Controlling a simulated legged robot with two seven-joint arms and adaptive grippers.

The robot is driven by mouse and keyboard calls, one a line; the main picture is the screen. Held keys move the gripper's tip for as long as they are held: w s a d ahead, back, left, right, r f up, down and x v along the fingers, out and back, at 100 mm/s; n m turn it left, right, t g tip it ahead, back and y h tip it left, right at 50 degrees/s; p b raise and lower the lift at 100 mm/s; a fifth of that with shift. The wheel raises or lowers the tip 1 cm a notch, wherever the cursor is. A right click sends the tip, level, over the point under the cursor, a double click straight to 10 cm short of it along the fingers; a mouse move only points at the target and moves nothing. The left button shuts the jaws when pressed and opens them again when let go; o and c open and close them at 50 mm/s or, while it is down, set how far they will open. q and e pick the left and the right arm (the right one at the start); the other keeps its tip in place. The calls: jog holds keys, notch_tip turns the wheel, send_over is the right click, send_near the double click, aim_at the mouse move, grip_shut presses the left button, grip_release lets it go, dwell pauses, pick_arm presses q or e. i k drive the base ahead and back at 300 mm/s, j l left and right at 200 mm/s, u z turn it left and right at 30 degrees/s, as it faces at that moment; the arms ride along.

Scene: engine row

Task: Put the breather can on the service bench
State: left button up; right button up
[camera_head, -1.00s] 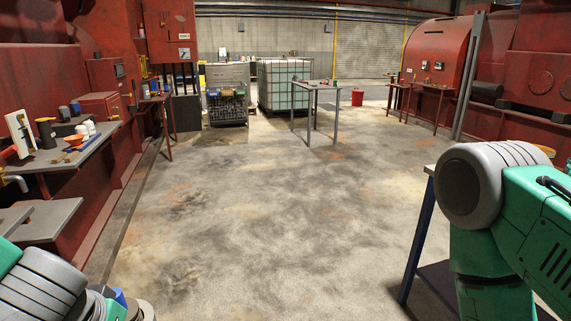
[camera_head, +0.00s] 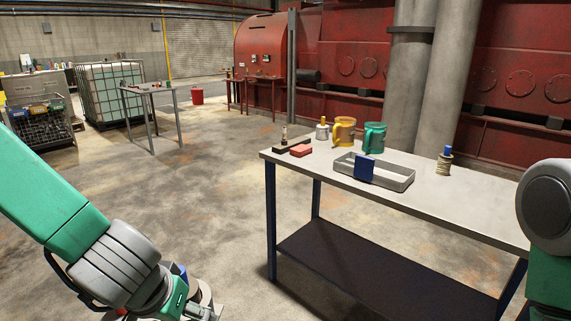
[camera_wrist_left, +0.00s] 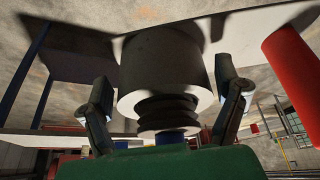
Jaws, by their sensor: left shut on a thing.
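My left gripper (camera_wrist_left: 164,82) is shut on a grey cylindrical can with a dark ribbed neck, which I take to be the breather can (camera_wrist_left: 160,62). In the head view only part of the left wrist shows at the bottom edge, and the can is not clearly visible there. The bench I take to be the service bench (camera_head: 440,195) stands at the right, with a pale top, blue legs and a dark lower shelf. The left wrist is in front of it, to its left, apart from it. My right gripper is out of view.
On the bench top are a grey tray (camera_head: 398,180) with a blue piece, yellow and green mugs (camera_head: 375,138), a red block (camera_head: 301,150) and a small blue-capped item (camera_head: 445,160). The top's front left and right stretches are clear. Open floor lies left of the bench.

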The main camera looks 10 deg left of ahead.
aim_at(475, 205)
jog(key=i+l+z, duration=0.1)
jog(key=l, duration=0.3)
jog(key=i+l+z, duration=0.1)
jog(key=l, duration=0.25)
jog(key=i+l+z, duration=0.1)
jog(key=i+l, duration=0.2)
jog(key=i+l+z, duration=0.1)
jog(key=l, duration=0.3)
jog(key=i+l, duration=0.2)
jog(key=l, duration=0.2)
jog(key=i+l, duration=0.45)
jog(key=l, duration=0.3)
jog(key=i+l, duration=0.25)
jog(key=l, duration=0.15)
jog(key=i+l, duration=0.2)
jog(key=l, duration=0.2)
